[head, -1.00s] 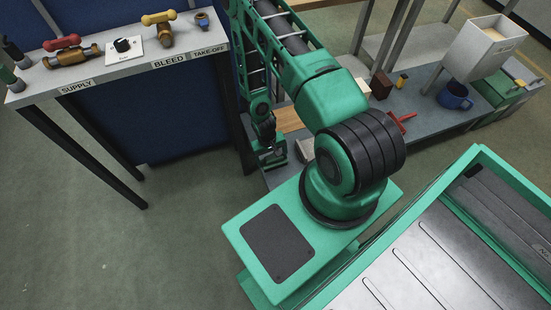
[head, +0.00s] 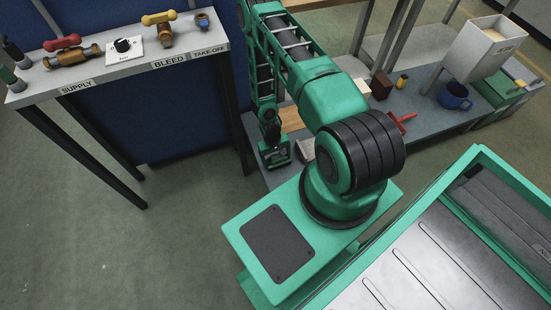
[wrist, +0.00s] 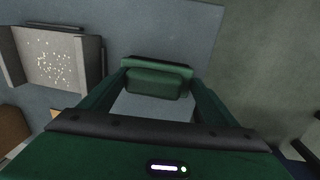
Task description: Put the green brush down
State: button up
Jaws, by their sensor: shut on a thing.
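The green brush (wrist: 157,82) shows in the wrist view as a dark green block between my fingertips. My gripper (wrist: 158,90) is shut on it. Below it in that view is the grey-blue bench top (wrist: 160,25). In the head view my gripper (head: 275,155) is at the left end of the low grey bench (head: 430,118), near its front edge. The brush cannot be told apart from my green gripper there. I cannot tell whether the brush touches the bench.
A grey pan (wrist: 52,60) with pale specks lies left of the brush in the wrist view. A wooden board (head: 291,118), red tool (head: 403,121), blue mug (head: 455,97) and white hopper (head: 485,48) are along the bench. A valve table (head: 120,62) stands left.

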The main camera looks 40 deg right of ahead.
jog(key=o, duration=1.4)
